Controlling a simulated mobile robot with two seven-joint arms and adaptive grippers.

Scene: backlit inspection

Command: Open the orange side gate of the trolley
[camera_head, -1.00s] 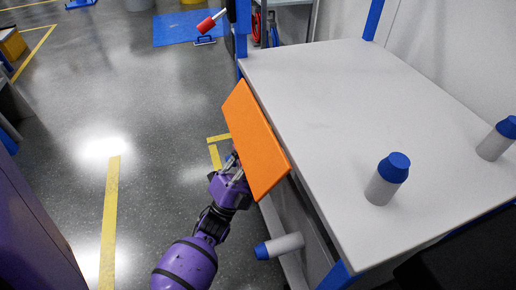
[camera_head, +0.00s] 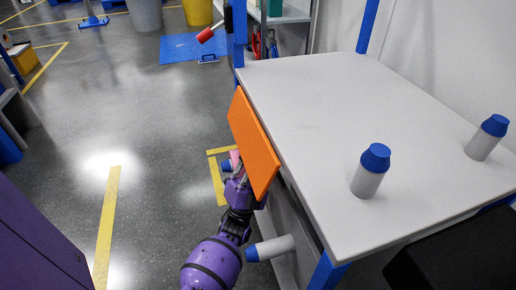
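The orange gate (camera_head: 254,145) is a flat panel on the left long side of the white-topped trolley (camera_head: 320,120). It leans outward over the floor, its upper long edge close to the tabletop's edge. My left gripper (camera_head: 234,174), on a purple arm from below, is at the gate's outer left side, near its lower edge. Its fingertips are partly hidden by the panel, so I cannot tell whether they grip or only touch it. My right gripper is not in view.
Two white bottles with blue caps stand on the tabletop, one near the middle front (camera_head: 371,172) and one at right (camera_head: 486,138). Another bottle (camera_head: 270,248) lies lower, beside my arm. A black block (camera_head: 450,255) is at bottom right. Floor to the left is open.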

